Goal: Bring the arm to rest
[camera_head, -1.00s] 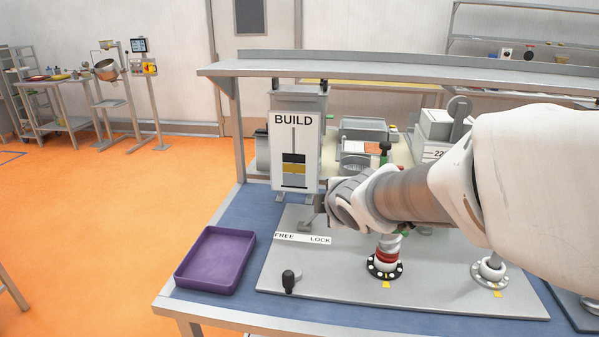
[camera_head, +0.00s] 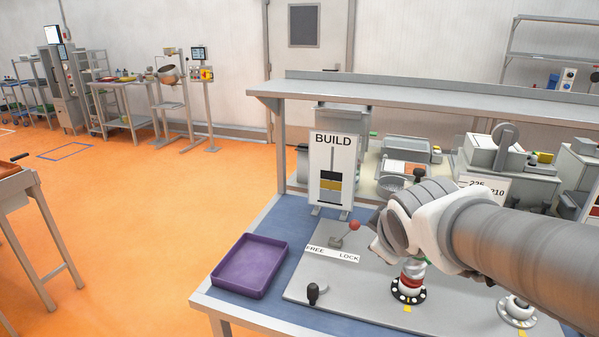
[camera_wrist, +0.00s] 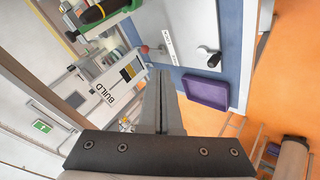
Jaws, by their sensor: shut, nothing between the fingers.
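My arm reaches in from the right in the head view, and its wrist hangs above the grey plate (camera_head: 375,290). My gripper (camera_wrist: 160,75) shows in the wrist view with its two fingers together and nothing between them. In the head view the fingertips are hidden behind the wrist. A lever with a red knob (camera_head: 355,225) stands on the plate beside the FREE / LOCK label (camera_head: 332,254), its knob toward the LOCK side. The gripper is apart from the lever. The red knob also shows in the wrist view (camera_wrist: 145,49).
The BUILD panel (camera_head: 333,165) stands behind the plate under a shelf (camera_head: 420,95). A purple tray (camera_head: 250,265) sits at the left. A black-knobbed handle (camera_head: 313,292) and two screw posts rise from the plate, one (camera_head: 409,285) under my wrist. Open floor lies left.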

